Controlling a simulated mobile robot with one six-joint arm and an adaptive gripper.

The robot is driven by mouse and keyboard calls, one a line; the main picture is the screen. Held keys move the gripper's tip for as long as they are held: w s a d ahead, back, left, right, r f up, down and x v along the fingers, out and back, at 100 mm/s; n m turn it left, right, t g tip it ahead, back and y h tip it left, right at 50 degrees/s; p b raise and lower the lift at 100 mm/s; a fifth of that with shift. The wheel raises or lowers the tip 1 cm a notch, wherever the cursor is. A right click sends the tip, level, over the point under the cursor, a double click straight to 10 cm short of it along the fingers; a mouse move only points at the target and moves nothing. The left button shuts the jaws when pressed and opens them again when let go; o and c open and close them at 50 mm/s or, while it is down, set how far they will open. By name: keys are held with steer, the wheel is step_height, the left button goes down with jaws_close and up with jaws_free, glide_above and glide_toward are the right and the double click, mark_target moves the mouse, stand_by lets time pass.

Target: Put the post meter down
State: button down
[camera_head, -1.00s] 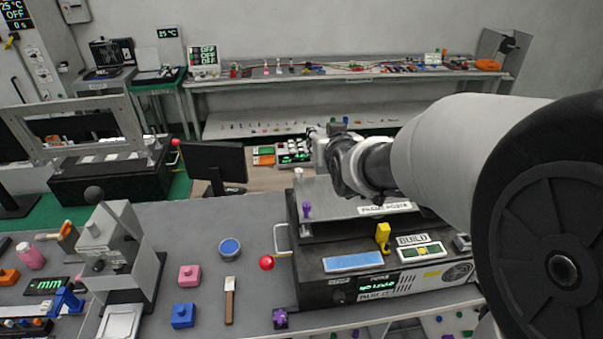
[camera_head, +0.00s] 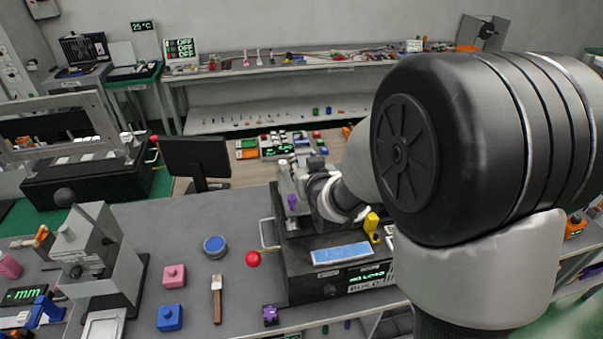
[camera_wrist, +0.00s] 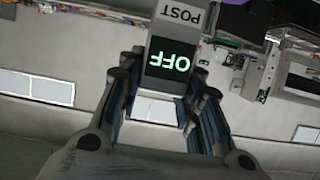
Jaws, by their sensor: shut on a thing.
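The post meter (camera_wrist: 178,18) is a light grey block with the word POST and a dark screen reading OFF in green. It appears upside down in the wrist view. My gripper (camera_wrist: 168,88) is shut on it, with a dark finger pressed along each side. In the head view my gripper (camera_head: 296,178) is small and partly hidden behind my wrist, over the back left of the black build machine (camera_head: 325,283). The meter cannot be made out clearly there.
A red-knobbed lever (camera_head: 253,259) and a purple peg (camera_head: 292,203) are at the machine's left. A yellow lever (camera_head: 371,226) stands on it. A blue round tin (camera_head: 214,246), pink block (camera_head: 174,276), blue block (camera_head: 170,317) and brush (camera_head: 216,299) lie left. A monitor (camera_head: 196,160) stands behind.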

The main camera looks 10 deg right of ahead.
steer(key=shift+f+b, duration=0.4)
steer(key=shift+f, duration=1.6)
steer(key=shift+f, duration=0.15)
steer(key=c, duration=1.1)
jaws_free()
